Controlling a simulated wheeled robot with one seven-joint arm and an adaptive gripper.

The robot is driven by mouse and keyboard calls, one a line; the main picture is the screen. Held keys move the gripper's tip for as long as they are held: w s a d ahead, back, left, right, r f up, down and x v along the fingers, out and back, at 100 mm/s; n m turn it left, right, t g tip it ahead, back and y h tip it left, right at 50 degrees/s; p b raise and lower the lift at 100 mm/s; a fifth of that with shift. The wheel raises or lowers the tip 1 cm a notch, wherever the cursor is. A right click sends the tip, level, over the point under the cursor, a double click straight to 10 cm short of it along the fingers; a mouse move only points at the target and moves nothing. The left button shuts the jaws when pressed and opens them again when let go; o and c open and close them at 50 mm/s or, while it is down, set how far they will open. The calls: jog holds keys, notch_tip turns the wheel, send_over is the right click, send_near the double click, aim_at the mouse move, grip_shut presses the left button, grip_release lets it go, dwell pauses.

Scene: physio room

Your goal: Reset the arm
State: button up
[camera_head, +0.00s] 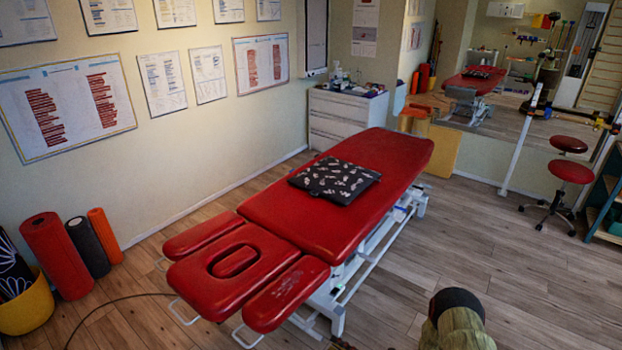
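A rounded, pale green-beige part with a dark cap stands at the bottom right edge in the head view and looks like a link of my arm (456,322). The rest of the arm is cut off by the frame. I do not see my gripper's fingers. A small dark shape shows at the bottom edge, left of the arm link, too cut off to identify.
A red treatment table (310,222) with a dark patterned cushion (335,180) fills the middle. Rollers (56,255) and a yellow basket (27,308) stand at left. A white cabinet (345,125) and a red stool (570,172) stand behind.

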jog(key=s+a+f+n+g+y, duration=0.1)
jog(key=s+a+n+g, duration=0.1)
jog(key=s+n+g, duration=0.15)
jog(key=s+a+f+n+g, duration=0.1)
jog(key=s+a+n+g, duration=0.15)
jog(key=s, duration=0.25)
jog(key=s+r+n+g+h, duration=0.2)
jog(key=s+r+n+g, duration=0.65)
jog(key=n, duration=0.65)
jog(key=s+d+r+n+t+h, duration=0.1)
jog(key=s+d+r+n+h, duration=0.25)
jog(key=r+n, duration=0.3)
jog(key=s+d+r+n+h, duration=0.2)
jog(key=d+r+n+h, duration=0.3)
jog(key=r, duration=0.3)
jog(key=s+d+r+n+t+h, duration=0.1)
jog(key=s+d+r+n+h, duration=0.2)
jog(key=r+n, duration=0.4)
jog(key=s+d+r+n+t+h, duration=0.1)
jog(key=s+r+n+t, duration=0.1)
jog(key=r, duration=0.7)
jog(key=s+r+n+t, duration=0.1)
jog(key=s+r+t, duration=0.1)
jog(key=r+t, duration=0.3)
notch_tip(320, 180, up, 5)
jog(key=shift+s+d+f+n+h, duration=0.1)
jog(key=shift+s+d+n+h, duration=0.05)
jog(key=shift+d+n+h, duration=0.25)
